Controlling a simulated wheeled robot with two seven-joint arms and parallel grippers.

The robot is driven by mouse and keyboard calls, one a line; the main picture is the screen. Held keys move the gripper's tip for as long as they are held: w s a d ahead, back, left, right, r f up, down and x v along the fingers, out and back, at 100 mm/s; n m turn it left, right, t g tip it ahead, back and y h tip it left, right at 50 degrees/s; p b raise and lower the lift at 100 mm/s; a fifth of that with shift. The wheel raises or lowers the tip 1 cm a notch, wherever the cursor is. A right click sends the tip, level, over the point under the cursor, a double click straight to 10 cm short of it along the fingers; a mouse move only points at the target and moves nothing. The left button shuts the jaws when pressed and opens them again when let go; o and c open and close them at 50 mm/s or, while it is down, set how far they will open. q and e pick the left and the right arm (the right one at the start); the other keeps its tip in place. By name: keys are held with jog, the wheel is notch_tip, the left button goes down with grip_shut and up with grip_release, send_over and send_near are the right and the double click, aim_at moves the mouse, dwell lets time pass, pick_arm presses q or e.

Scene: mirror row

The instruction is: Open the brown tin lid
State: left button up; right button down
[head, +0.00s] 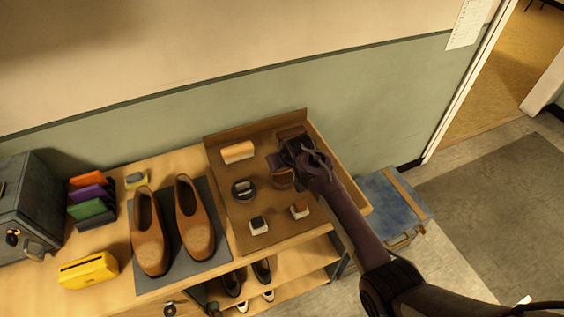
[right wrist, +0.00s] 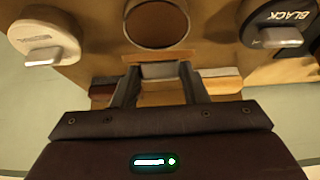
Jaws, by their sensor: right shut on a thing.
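In the head view a brown round tin (head: 283,179) sits on the brown tray, partly covered by my right gripper (head: 303,160). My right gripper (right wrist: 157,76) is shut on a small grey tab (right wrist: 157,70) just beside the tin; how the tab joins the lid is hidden. My left gripper is not in view.
The black tin (head: 243,189) stands left of the brown one; a cream tin (right wrist: 42,36) shows in the wrist view. Brown shoes (head: 150,240) stand on a grey mat to the left.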

jog(key=c, duration=0.8)
grip_release()
jog(key=shift+c, duration=0.2)
jog(key=shift+r, duration=0.1)
jog(key=b+v, duration=0.1)
jog(key=v, duration=0.6)
jog(key=shift+s+r+b, duration=0.2)
jog(key=shift+s+b, duration=0.05)
jog(key=shift+b, duration=0.1)
